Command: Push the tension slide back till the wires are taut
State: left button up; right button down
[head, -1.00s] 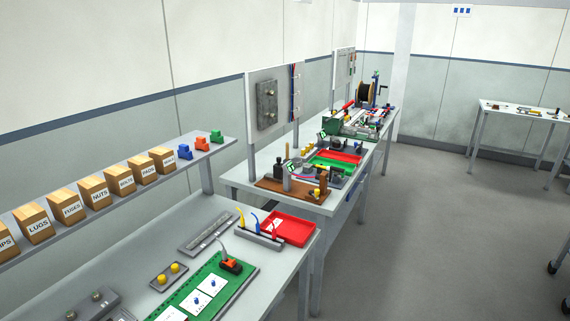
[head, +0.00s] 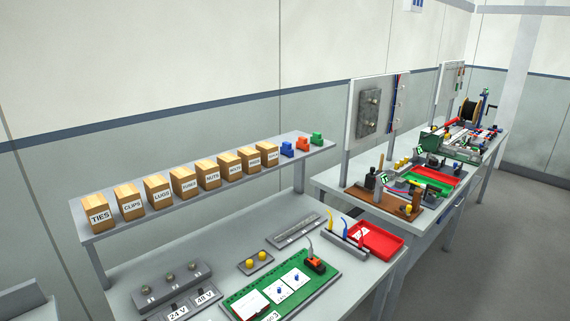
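Neither of my grippers is in view. I cannot pick out the tension slide for certain. A long grey slotted strip, perhaps the wiring duct (head: 297,230), lies on the near table. Beside it a grey rack (head: 345,238) holds short upright blue and yellow pieces that look like wires or tools. Red and blue wires (head: 401,88) hang on the upright panel of the second table. Whether any wire is taut or slack is too small to tell.
The near table (head: 240,235) bears a green board (head: 318,282), a red tray (head: 377,240) and switch blocks (head: 172,280). Labelled boxes (head: 183,181) line the shelf above. A second table holds a brown board (head: 395,201) and trays. Floor (head: 480,240) is open at right.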

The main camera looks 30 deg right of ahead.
aim_at(369, 183)
jog(key=l+u, duration=0.25)
jog(key=l, duration=0.15)
jog(key=i+l, duration=0.1)
jog(key=l, duration=0.65)
jog(key=i+l, duration=0.1)
jog(key=l, duration=1.4)
jog(key=i+l, duration=0.15)
jog(key=l, duration=0.6)
jog(key=i+l, duration=0.1)
jog(key=l, duration=0.65)
